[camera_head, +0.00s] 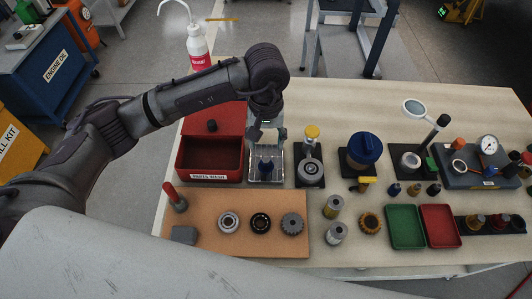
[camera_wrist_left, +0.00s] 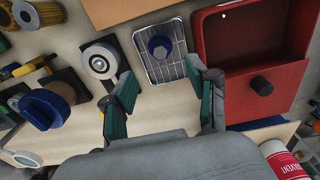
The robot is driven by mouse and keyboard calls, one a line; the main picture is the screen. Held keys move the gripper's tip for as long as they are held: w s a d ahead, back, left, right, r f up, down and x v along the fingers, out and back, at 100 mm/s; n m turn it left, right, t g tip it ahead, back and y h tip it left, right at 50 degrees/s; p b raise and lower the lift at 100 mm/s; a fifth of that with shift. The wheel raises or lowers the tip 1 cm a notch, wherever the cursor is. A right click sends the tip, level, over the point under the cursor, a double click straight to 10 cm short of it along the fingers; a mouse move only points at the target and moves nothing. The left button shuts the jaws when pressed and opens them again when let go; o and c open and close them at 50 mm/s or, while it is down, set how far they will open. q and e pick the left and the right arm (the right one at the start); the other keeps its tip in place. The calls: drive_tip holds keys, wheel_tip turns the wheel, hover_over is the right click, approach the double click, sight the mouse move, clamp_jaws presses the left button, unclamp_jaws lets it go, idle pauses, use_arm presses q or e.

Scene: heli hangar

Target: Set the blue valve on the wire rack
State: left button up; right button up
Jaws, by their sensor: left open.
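The blue valve (camera_head: 265,166) stands on the wire rack (camera_head: 278,172), a small metal grid tray beside the red parts-wash bin. In the left wrist view the blue valve (camera_wrist_left: 160,46) sits near the far end of the wire rack (camera_wrist_left: 168,73), inside its rim. My right gripper is not in view.
The red parts-wash bin (camera_head: 190,154) stands left of the rack. A yellow-topped device (camera_head: 311,170) on a black base stands close on the right. A cork mat (camera_head: 200,242) with several rings lies nearer. A solvent bottle (camera_head: 198,50) stands at the far edge.

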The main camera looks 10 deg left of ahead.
use_arm(q)
wheel_tip(320, 180, up, 4)
drive_tip(key=shift+f, duration=0.1)
idle(0.6)
